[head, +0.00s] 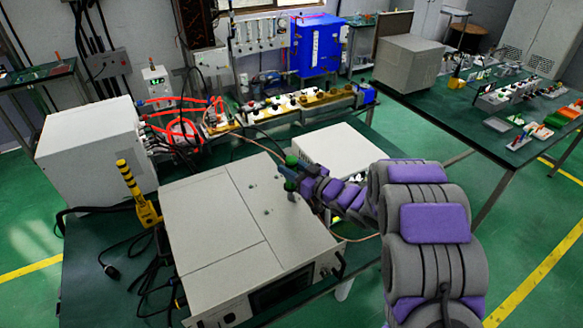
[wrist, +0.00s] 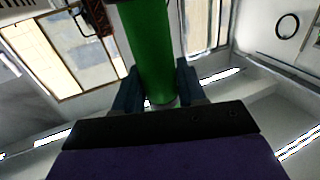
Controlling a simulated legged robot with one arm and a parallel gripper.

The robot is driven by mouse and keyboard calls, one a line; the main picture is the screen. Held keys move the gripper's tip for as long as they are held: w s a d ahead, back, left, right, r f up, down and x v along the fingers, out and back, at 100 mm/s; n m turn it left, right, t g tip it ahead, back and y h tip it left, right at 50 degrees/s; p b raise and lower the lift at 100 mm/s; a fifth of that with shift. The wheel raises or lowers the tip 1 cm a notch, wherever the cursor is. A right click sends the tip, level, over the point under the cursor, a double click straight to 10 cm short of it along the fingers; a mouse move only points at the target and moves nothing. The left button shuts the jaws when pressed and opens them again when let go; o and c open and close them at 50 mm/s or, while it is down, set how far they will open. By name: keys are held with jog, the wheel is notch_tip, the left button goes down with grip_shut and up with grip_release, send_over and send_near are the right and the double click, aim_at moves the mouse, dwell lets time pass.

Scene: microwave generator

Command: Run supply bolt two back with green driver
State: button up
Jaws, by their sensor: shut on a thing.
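The green driver (head: 291,160) stands roughly upright in my gripper (head: 285,173), above the right back part of the large pale supply box (head: 215,225). Its lower green part and short tip show below the fingers, at or just above the lid. I cannot tell whether the tip touches a bolt. In the wrist view the green driver handle (wrist: 148,45) lies between the two dark fingers (wrist: 156,88). Small bolts (head: 267,211) dot the lid. I cannot tell which is supply bolt two, and the driver tip may cover one.
A lower white box (head: 338,146) stands just behind my gripper. A yellow-and-black striped post (head: 138,190) and dark cables stand left of the supply box. A white cabinet (head: 95,150) is at the back left. A second bench (head: 455,120) holds tools at the right.

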jog(key=shift+d, duration=0.1)
dwell(0.3)
jog(key=shift+d+r+p, duration=0.1)
jog(key=shift+d+p, duration=0.2)
jog(key=shift+p, duration=0.1)
jog(key=shift+d, duration=0.1)
jog(key=shift+f, duration=0.7)
dwell(0.7)
jog(key=shift+s+p, duration=0.1)
jog(key=shift+p, duration=0.25)
dwell(1.2)
jog(key=shift+r+p, duration=0.55)
jog(key=shift+r, duration=0.1)
jog(key=shift+r+p, duration=2.8)
jog(key=shift+r, duration=1.3)
jog(key=shift+w, duration=0.2)
